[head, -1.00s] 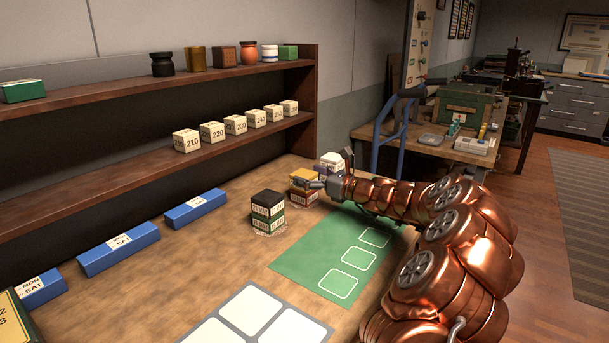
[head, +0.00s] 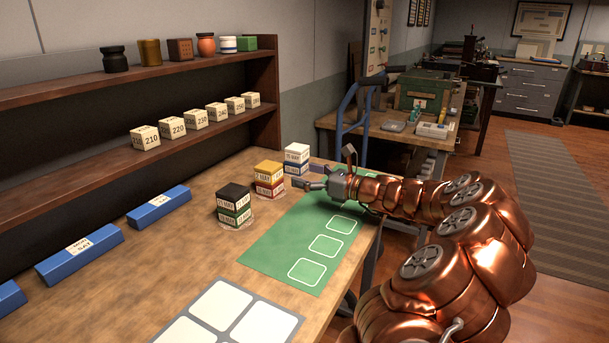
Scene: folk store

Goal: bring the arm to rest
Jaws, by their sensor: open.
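My copper-coloured arm (head: 470,235) reaches in from the lower right over the table's right edge. My gripper (head: 315,176) is open and empty, its fingers pointing left above the far end of the green mat (head: 275,247). A stack with a yellow box (head: 269,168) on a red one (head: 270,187) stands just left of the fingers, apart from them. A white box (head: 297,152) on another block stands behind the fingers, its lower part partly hidden. A black box (head: 235,193) sits on a green box (head: 236,215) farther left.
A grey board with white squares (head: 241,301) lies at the front. Blue holders (head: 78,255) line the table's left side. Numbered cream blocks (head: 195,118) and several jars (head: 206,45) stand on the shelves (head: 262,130). A workbench (head: 385,136) stands behind, with open floor to its right.

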